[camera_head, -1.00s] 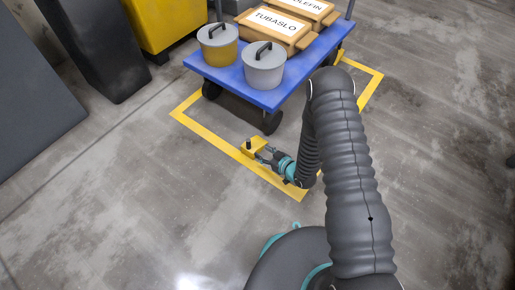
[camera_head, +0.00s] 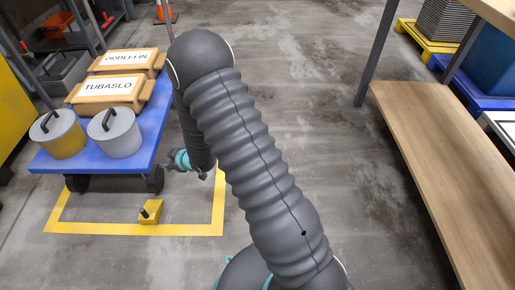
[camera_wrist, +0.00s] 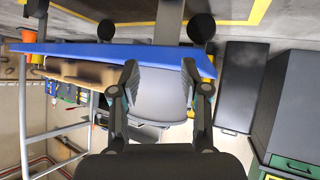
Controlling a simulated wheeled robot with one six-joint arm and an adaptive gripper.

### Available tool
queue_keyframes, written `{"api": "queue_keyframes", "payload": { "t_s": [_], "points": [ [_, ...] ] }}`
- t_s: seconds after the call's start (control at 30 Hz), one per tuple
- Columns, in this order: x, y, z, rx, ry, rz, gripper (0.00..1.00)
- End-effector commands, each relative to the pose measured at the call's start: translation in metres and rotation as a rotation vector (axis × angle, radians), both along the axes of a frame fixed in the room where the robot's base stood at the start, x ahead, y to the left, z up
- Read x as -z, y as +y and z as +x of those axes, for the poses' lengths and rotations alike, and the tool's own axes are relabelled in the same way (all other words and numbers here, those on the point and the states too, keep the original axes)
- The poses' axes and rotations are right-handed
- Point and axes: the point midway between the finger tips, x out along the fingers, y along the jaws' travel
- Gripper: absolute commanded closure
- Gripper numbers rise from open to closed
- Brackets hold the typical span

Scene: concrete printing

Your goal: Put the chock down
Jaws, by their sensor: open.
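The yellow chock (camera_head: 149,211), with a dark knob, rests on the concrete floor in the head view. It is in front of the blue cart (camera_head: 110,162), by the front strip of the yellow floor marking (camera_head: 100,228). My gripper (camera_head: 170,163) is beside the cart's right front corner, apart from the chock. In the wrist view, my gripper (camera_wrist: 160,76) has its fingers spread with nothing held between them. A grey bucket shows beyond the fingers. I cannot make out the chock in the wrist view, which looks upside down.
A wooden shelf unit (camera_head: 440,150) stands at the right. Open floor lies between it and my arm.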

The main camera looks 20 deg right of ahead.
Motion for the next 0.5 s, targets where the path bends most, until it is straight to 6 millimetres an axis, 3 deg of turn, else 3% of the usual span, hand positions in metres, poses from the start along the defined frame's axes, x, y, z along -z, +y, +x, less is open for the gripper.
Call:
{"api": "queue_keyframes", "payload": {
  "t_s": [0.03, 0.23, 0.5],
  "points": [
    [-0.024, -0.011, 0.005, 0.033, -0.003, -0.019, 0.54],
    [-0.096, -0.054, 0.004, 0.166, 0.034, -0.087, 0.54],
    [-0.185, -0.112, -0.031, 0.348, 0.103, -0.137, 0.54]
  ]
}}
